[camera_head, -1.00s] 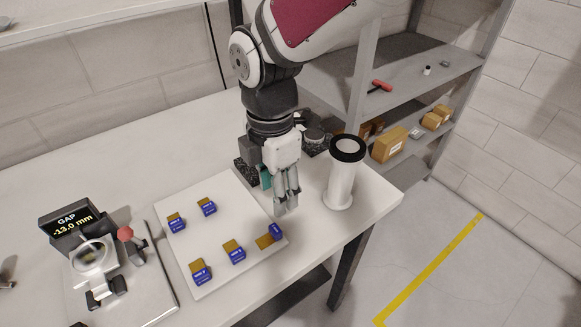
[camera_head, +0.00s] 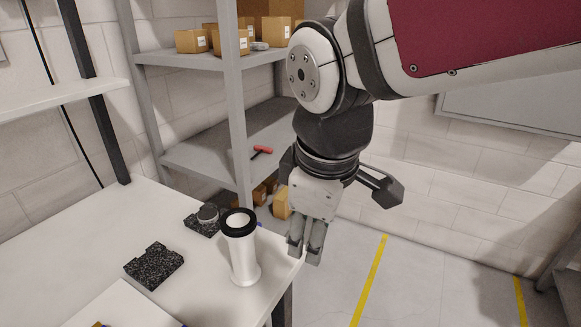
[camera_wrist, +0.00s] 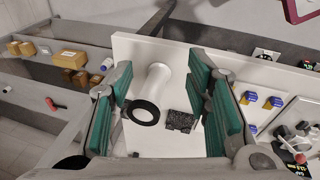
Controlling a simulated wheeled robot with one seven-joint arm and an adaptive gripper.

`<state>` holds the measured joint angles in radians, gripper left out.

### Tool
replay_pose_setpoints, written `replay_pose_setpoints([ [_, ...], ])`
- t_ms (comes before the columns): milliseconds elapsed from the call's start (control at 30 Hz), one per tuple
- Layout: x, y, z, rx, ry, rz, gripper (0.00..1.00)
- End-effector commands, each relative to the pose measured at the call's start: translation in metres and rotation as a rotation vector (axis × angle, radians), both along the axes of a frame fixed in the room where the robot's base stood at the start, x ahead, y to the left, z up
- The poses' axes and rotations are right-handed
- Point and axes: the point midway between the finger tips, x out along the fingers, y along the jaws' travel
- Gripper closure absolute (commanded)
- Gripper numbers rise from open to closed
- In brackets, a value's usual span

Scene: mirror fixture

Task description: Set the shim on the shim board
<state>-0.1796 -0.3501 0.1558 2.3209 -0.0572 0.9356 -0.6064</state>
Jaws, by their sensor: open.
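The shim board (camera_head: 122,308) is a white plate, cut off at the bottom left of the head view. It also shows at the right of the wrist view (camera_wrist: 262,86). Several blue-tagged shims lie on it in the wrist view, one (camera_wrist: 250,97) near its edge and another (camera_wrist: 276,101) farther right. I cannot tell which shim the task names. My gripper (camera_head: 347,222) is open beyond the table's right corner, well away from the board. In the wrist view its teal-padded fingers (camera_wrist: 165,108) are spread, with nothing held between them.
A white cylinder with a black rim (camera_head: 243,250) stands near the table's right corner, close to my gripper. A grey shelf (camera_head: 215,150) with boxes stands behind the table.

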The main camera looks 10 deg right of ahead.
Motion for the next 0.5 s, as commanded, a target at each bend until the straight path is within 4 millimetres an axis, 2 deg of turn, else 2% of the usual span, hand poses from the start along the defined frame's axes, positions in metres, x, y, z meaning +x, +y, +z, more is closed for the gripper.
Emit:
replay_pose_setpoints([
  [33,-0.012,-0.020,0.006,0.039,-0.033,-0.145,0.56],
  [100,-0.027,-0.042,0.010,0.100,-0.068,-0.345,0.56],
  [200,-0.048,-0.066,0.011,0.185,-0.110,-0.585,0.56],
  [333,-0.068,-0.082,0.009,0.272,-0.142,-0.800,0.56],
  [500,-0.077,-0.090,0.007,0.319,-0.157,-0.910,0.56],
])
